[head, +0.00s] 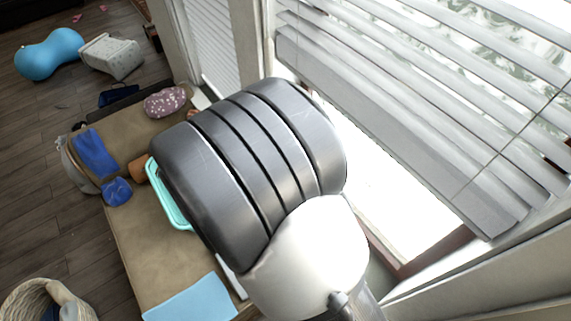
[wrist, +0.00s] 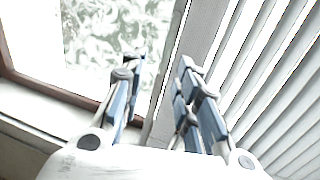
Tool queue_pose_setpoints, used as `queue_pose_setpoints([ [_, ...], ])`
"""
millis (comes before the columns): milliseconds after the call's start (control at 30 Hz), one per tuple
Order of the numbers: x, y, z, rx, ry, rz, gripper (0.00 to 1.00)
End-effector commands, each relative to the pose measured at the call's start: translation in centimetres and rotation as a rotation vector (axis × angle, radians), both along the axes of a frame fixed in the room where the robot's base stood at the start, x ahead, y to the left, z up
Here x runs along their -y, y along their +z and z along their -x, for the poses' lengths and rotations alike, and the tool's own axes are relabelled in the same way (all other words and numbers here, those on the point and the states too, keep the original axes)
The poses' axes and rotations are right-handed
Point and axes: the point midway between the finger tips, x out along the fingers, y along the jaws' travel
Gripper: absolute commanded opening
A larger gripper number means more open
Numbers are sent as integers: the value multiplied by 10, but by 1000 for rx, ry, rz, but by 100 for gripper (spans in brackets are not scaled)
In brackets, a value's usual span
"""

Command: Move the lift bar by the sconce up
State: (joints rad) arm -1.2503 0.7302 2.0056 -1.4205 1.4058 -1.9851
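A white slatted blind fills the upper right of the head view. Its thick pale bottom rail, which looks like the lift bar (head: 372,118), runs slanting along the blind's lower edge. In the wrist view the rail (wrist: 208,32) runs from the top down between my fingers, with slats to its right and bare glass to its left. My gripper (wrist: 160,66) is open, with blue-grey fingers apart on either side of the rail's lower stretch. I cannot tell whether either finger touches it. The gripper is not visible in the head view. No sconce shows in either view.
A window frame (wrist: 62,90) and sill lie beside the blind. A second blind (head: 212,45) hangs farther back. A brown bench (head: 150,238) with pillows, a blue cloth and a teal tray (head: 168,195) stands below. A basket (head: 42,300) is at lower left.

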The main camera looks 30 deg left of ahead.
Motion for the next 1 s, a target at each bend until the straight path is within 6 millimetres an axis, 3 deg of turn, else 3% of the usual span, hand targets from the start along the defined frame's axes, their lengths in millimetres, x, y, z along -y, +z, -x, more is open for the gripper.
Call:
queue_pose_setpoints([
  [1000, -27, 15, 65, 1, 1, -1, 29],
])
